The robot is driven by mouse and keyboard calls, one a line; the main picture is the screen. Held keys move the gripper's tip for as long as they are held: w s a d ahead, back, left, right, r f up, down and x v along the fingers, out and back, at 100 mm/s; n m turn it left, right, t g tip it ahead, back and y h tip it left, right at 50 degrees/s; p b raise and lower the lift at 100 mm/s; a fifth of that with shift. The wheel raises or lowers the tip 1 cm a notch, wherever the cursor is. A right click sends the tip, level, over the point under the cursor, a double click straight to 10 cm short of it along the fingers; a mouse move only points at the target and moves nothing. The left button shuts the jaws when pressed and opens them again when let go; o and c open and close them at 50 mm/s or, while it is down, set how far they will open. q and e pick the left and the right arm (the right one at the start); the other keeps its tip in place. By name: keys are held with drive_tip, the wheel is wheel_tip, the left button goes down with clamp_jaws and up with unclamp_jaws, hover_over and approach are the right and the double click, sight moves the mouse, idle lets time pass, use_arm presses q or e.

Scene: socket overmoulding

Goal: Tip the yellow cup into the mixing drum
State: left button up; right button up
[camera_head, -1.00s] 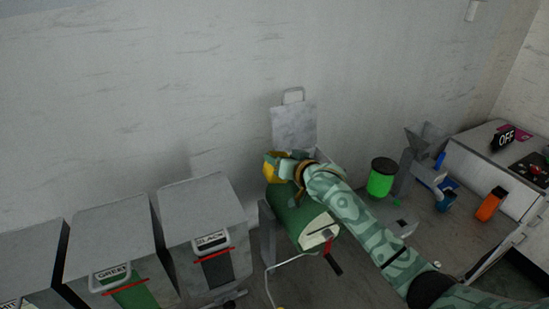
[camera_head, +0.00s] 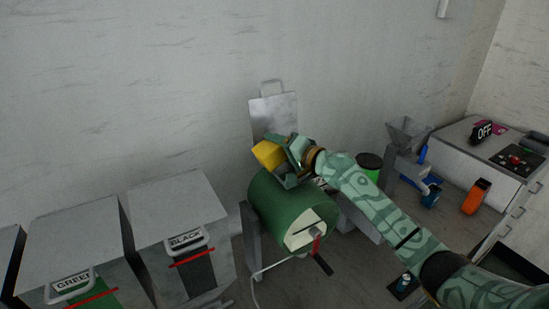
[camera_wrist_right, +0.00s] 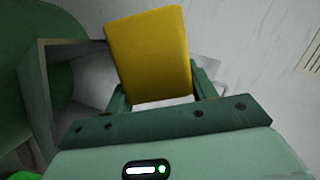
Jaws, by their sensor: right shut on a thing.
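The yellow cup (camera_head: 268,154) is held by my right gripper (camera_head: 284,160) above the back of the mixing drum. In the right wrist view the yellow cup (camera_wrist_right: 149,55) fills the space between the fingers; its mouth and contents are not visible. In the head view the cup looks tilted. The mixing drum (camera_head: 283,207) is a green cylinder lying on its side on a grey stand, with a pale end face and a red and black handle. Its opening is hidden from me. My left gripper is not in view.
A grey metal plate (camera_head: 273,115) stands behind the drum. Grey bins labelled GREEN (camera_head: 70,286) and BLACK (camera_head: 187,240) stand to the left. A green canister (camera_head: 369,166), a grey hopper (camera_head: 406,135) and an orange container (camera_head: 475,197) are to the right.

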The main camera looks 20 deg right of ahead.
drive_tip(key=m+b, duration=0.1)
drive_tip(key=m, duration=0.1)
drive_tip(key=d+m+t+y+b, duration=0.1)
drive_tip(key=m, duration=0.1)
drive_tip(key=shift+w, duration=0.15)
drive_tip(key=m, duration=0.1)
drive_tip(key=m+b, duration=0.1)
drive_tip(key=d+m+t+b, duration=0.1)
drive_tip(key=shift+r+m+y, duration=0.25)
drive_tip(key=shift+m+y, duration=0.05)
drive_tip(key=shift+a+r+n+g+p, duration=0.2)
drive_tip(key=shift+a+n+g+p, duration=0.15)
drive_tip(key=shift+n+p, duration=0.55)
drive_tip(key=shift+a+f+n, duration=0.1)
drive_tip(key=shift+a+n, duration=0.1)
drive_tip(key=shift+n, duration=0.4)
drive_tip(key=shift+f, duration=0.2)
drive_tip(key=shift+a+r+n+g+h+p, duration=0.1)
drive_tip(key=shift+r+n+g+h+p, duration=0.1)
drive_tip(key=shift+n+p, duration=0.4)
drive_tip(key=shift+a+r+n+g+h+p, duration=0.1)
drive_tip(key=shift+n+g+h+p, duration=0.1)
drive_tip(key=shift+n+p, duration=0.35)
drive_tip(key=shift+f+n, duration=0.1)
drive_tip(key=shift+n, duration=0.15)
drive_tip(key=shift+f, duration=0.2)
